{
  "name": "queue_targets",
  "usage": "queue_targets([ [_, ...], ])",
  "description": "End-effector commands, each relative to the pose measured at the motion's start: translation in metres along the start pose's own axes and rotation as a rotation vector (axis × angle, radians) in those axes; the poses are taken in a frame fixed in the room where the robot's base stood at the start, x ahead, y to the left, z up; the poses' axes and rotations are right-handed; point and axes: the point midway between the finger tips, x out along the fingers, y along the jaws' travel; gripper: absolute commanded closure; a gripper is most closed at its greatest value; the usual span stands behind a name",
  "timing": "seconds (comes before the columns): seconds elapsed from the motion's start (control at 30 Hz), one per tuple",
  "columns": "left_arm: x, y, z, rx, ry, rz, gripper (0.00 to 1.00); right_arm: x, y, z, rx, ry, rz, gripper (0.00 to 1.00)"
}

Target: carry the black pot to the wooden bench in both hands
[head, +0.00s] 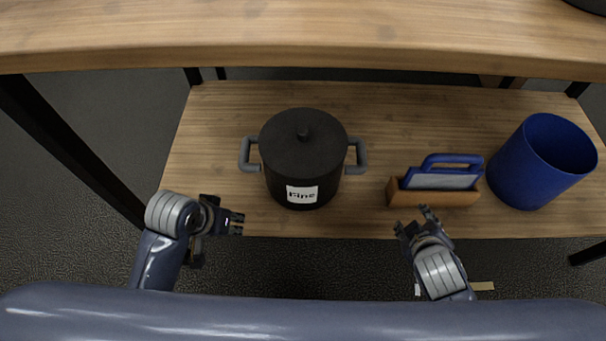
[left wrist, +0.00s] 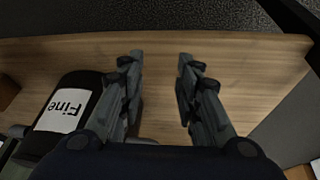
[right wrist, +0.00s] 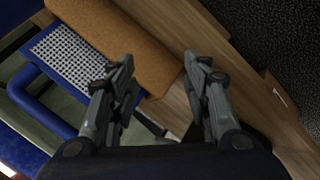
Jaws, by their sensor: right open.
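The black pot (head: 303,165) stands upright, lid on, on a wooden lower shelf (head: 380,110). It has a grey handle on each side and a white "Fine" label facing me. My left gripper (head: 237,222) is open and empty at the shelf's front edge, left of the pot and apart from it. In the left wrist view the pot (left wrist: 82,85) is at the left, outside the open fingers (left wrist: 159,62). My right gripper (head: 413,220) is open and empty at the front edge, right of the pot; its fingers (right wrist: 159,62) hold nothing.
Right of the pot lie a brown block (head: 435,198) with a blue-handled tool (head: 440,178) and a blue cylindrical bin (head: 520,170). A black leg (head: 65,150) stands at left. Shelf left of the pot is clear.

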Motion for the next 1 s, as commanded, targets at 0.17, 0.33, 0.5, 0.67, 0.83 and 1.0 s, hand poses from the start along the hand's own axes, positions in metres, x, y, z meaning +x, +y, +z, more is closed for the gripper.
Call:
queue_targets([
  [0.17,-0.011,0.001,-0.062,-0.037,0.032,0.032,0.69,0.011,0.037,-0.048,-0.443,0.206,0.241,0.55],
  [0.33,-0.025,-0.001,-0.110,-0.075,0.042,0.047,0.69,0.010,0.041,-0.086,-0.823,0.359,0.409,0.55],
  [0.5,-0.042,-0.005,-0.149,-0.112,0.049,0.054,0.69,0.009,0.025,-0.109,-1.158,0.488,0.527,0.55],
  [0.67,-0.054,-0.009,-0.171,-0.138,0.051,0.058,0.69,0.008,0.008,-0.117,-1.365,0.570,0.588,0.55],
  [0.83,-0.057,-0.010,-0.177,-0.147,0.050,0.059,0.69,0.007,0.001,-0.118,-1.428,0.599,0.606,0.55],
  [1.0,-0.057,-0.009,-0.177,-0.147,0.050,0.059,0.69,0.007,0.002,-0.118,-1.425,0.598,0.605,0.55],
])
